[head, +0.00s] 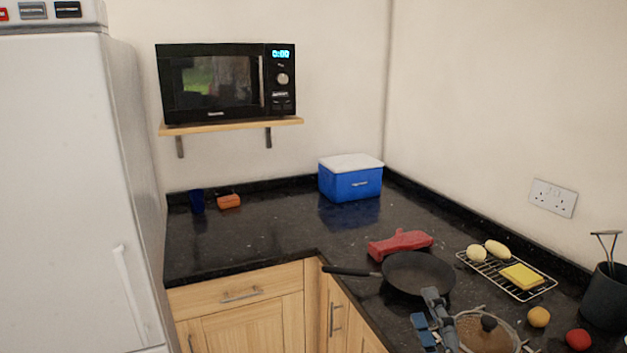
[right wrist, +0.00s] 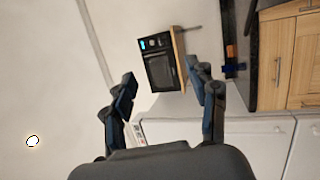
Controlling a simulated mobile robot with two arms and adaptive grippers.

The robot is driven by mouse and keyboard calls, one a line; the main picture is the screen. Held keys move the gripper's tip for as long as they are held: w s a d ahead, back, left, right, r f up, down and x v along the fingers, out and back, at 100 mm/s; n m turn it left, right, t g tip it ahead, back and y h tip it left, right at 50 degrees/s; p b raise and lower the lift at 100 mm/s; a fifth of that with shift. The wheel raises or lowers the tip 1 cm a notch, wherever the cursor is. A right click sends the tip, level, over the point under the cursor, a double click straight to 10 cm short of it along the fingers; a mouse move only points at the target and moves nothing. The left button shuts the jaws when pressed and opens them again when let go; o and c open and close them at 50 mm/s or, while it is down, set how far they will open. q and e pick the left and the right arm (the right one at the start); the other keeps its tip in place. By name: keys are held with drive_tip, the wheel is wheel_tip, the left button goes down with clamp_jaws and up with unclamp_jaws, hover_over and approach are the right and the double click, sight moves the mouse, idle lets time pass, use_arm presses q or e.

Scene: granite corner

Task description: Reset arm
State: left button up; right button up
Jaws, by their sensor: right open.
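My right gripper (head: 428,311) shows at the bottom of the head view, in front of the granite counter's right-hand run, near the frying pan (head: 420,275) and the glass-lidded pot (head: 484,336). In the right wrist view its two fingers stand apart with nothing between them (right wrist: 161,76). Through the gap that view shows the microwave (right wrist: 158,66), turned on its side in the picture. I cannot tell the gripper's exact height above the counter. My left gripper is in neither view.
The microwave (head: 225,82) sits on a wooden shelf (head: 230,126). A blue cool box (head: 350,182), a red oven mitt (head: 399,244), a wire rack (head: 530,291) with food and a dark utensil pot (head: 604,300) stand on the counter (head: 262,240). A white fridge (head: 70,190) is left. The counter's left part is mostly clear.

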drive_tip(key=s+d+f+m+g+h, duration=0.2)
drive_tip(key=s+f+m+g, duration=0.3)
drive_tip(key=f, duration=0.4)
drive_tip(key=s+d+f+m+g+h, duration=0.25)
drive_tip(key=f+m, duration=0.35)
drive_tip(key=f, duration=0.3)
drive_tip(key=s+a+f+m+g+y, duration=0.1)
drive_tip(key=s+f+m+g, duration=0.2)
drive_tip(key=s+f+g, duration=0.45)
drive_tip(key=s+a+f+m+g+y, duration=0.15)
drive_tip(key=s+f+m, duration=0.3)
drive_tip(key=s, duration=0.55)
wheel_tip(320, 180, down, 27)
drive_tip(key=s+n+g, duration=0.1)
drive_tip(key=s+g, duration=0.1)
drive_tip(key=s+d+f+g, duration=0.1)
drive_tip(key=s+d+f, duration=0.2)
drive_tip(key=s+f, duration=1.1)
drive_tip(key=shift+s+f+h, duration=0.3)
drive_tip(key=shift+s+f, duration=0.05)
drive_tip(key=shift+s, duration=0.45)
drive_tip(key=shift+n, duration=0.25)
